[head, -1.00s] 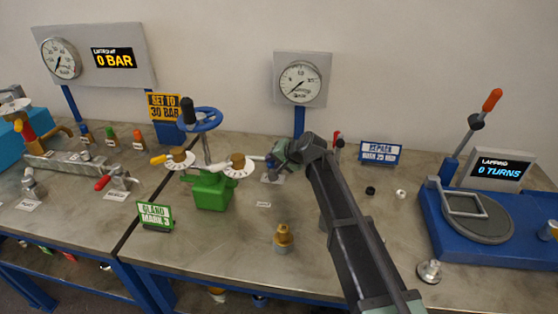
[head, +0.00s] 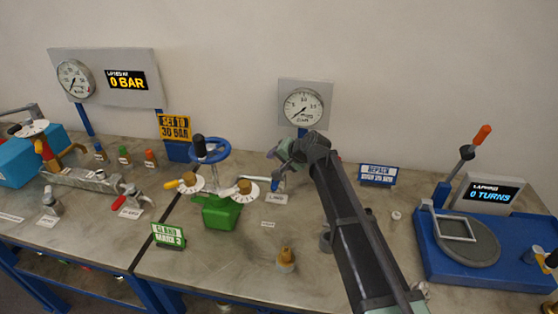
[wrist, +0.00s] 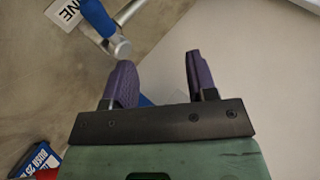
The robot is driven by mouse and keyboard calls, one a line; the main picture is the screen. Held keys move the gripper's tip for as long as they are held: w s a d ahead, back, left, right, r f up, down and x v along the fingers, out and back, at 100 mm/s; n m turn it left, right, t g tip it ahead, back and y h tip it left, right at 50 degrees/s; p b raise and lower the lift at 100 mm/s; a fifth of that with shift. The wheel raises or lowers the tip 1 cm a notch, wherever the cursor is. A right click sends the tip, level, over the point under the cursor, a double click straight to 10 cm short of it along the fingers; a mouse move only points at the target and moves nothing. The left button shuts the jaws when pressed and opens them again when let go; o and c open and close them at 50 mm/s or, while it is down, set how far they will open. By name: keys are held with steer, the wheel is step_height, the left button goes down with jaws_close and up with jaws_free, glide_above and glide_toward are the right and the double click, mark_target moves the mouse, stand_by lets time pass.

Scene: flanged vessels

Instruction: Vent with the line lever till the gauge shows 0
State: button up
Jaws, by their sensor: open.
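The line lever has a blue handle (head: 277,184) beside a small white label on the bench. In the wrist view the blue handle (wrist: 98,18) and its metal pivot lie at upper left, next to a label ending in "NE". My gripper (wrist: 158,68) is open and empty, its purple fingers apart, with the lever just outside the left finger. In the head view my gripper (head: 274,156) is above and close to the lever; contact cannot be told. The round gauge (head: 302,107) stands behind on a grey panel, its needle pointing lower left; the exact reading is too small to tell.
A green valve body (head: 217,211) with a blue handwheel (head: 210,150) stands left of the lever. A brass fitting (head: 286,260) is in front. A blue lapping stand (head: 470,245) is at right. A second gauge (head: 75,80) with a "0 BAR" display (head: 127,80) is at left.

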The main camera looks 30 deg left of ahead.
step_height(320, 180, up, 10)
steer(key=p, duration=0.7)
steer(key=shift+p, duration=0.35)
steer(key=shift+f, duration=0.1)
steer(key=s+d+f+h+b, duration=0.1)
steer(key=s+d+f+h, duration=0.2)
steer(key=d, duration=1.4)
steer(key=s+d+f+m+g+h+b, duration=0.1)
steer(key=s+d+f+h+b, duration=0.1)
steer(key=s+d, duration=0.8)
steer(key=s+d+f+g+h+b, duration=0.1)
steer(key=s+d+f+h, duration=0.3)
steer(key=d, duration=2.2)
step_height(320, 180, down, 2)
steer(key=shift+s+f+m+h+b, duration=0.1)
steer(key=shift+s+m+h+b, duration=0.35)
steer(key=shift+s, duration=0.7)
